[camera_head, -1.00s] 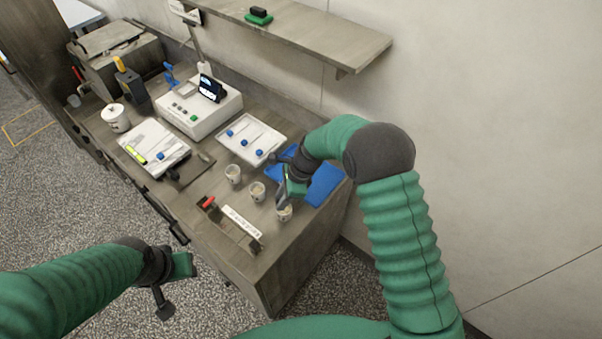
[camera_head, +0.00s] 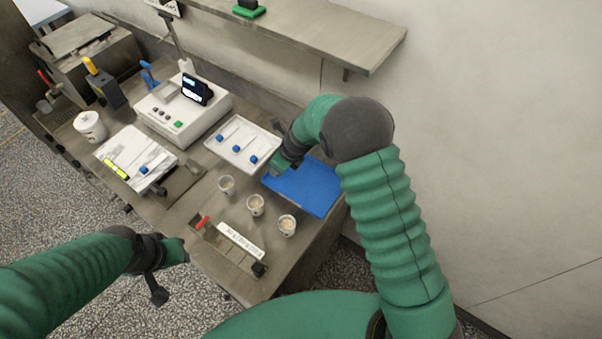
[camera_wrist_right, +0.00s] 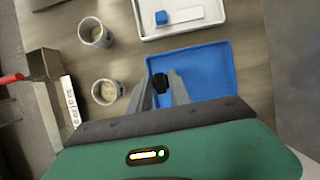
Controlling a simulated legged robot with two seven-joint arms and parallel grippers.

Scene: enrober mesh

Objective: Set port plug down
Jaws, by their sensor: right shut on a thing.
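The port plug (camera_wrist_right: 159,83) is a small black round piece between the fingertips of my right gripper (camera_wrist_right: 160,90) in the right wrist view. That gripper is shut on it, over the near-left part of the blue tray (camera_wrist_right: 207,62). I cannot tell whether the plug touches the tray. In the head view my right gripper (camera_head: 277,167) is at the left end of the blue tray (camera_head: 310,190), and the plug is not clearly visible there. My left gripper (camera_head: 172,274) is open and empty, in front of the bench, over the floor.
A white tray (camera_head: 222,150) with blue-ended items lies left of the blue tray. A labelled holder (camera_head: 240,240) with a red part is near the bench edge. A white scale (camera_head: 170,118) stands behind. Most of the blue tray is bare.

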